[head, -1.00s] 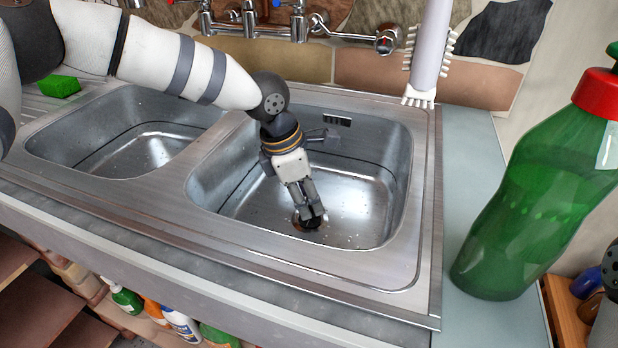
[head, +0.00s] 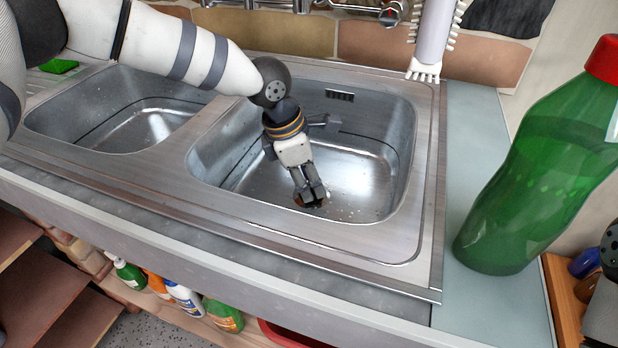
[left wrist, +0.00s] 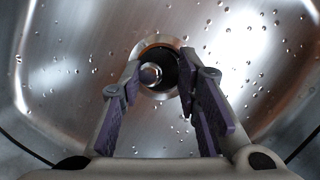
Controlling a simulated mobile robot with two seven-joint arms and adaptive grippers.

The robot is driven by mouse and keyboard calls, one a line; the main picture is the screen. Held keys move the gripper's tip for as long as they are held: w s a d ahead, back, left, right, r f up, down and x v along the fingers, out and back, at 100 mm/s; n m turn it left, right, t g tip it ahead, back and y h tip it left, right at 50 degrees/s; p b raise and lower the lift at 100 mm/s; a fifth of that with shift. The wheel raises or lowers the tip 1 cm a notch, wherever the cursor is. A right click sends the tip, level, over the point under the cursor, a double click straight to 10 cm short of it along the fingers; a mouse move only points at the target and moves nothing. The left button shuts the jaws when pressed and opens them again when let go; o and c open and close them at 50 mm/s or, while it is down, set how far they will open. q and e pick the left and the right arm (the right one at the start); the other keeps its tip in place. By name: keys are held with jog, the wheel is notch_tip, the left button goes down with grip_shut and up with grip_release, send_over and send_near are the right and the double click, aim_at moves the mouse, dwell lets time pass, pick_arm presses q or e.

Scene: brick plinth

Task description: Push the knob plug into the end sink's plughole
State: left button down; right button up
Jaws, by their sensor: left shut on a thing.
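The end sink (head: 365,225) is the right-hand steel basin in the head view. My left gripper (head: 312,198) reaches down into it, fingers at the plughole. In the left wrist view, my left gripper (left wrist: 164,85) is shut on the knob plug (left wrist: 150,74), whose round shiny knob shows beside the left finger. The plughole's coppery rim (left wrist: 149,42) surrounds a dark area around the knob. I cannot tell whether that dark area is plug body or open hole, nor how deep the plug sits.
A second basin (head: 120,115) lies to the left. Taps (head: 390,14) and a white brush (head: 430,45) are at the back wall. A large green bottle (head: 535,170) stands on the right worktop. Water drops dot the basin floor.

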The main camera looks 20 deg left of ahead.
pick_arm(q)
jog(key=shift+s+f, duration=0.2)
jog(key=shift+f, duration=0.05)
jog(key=c, duration=1.1)
grip_release()
jog(key=shift+w, duration=0.1)
jog(key=shift+r, duration=0.1)
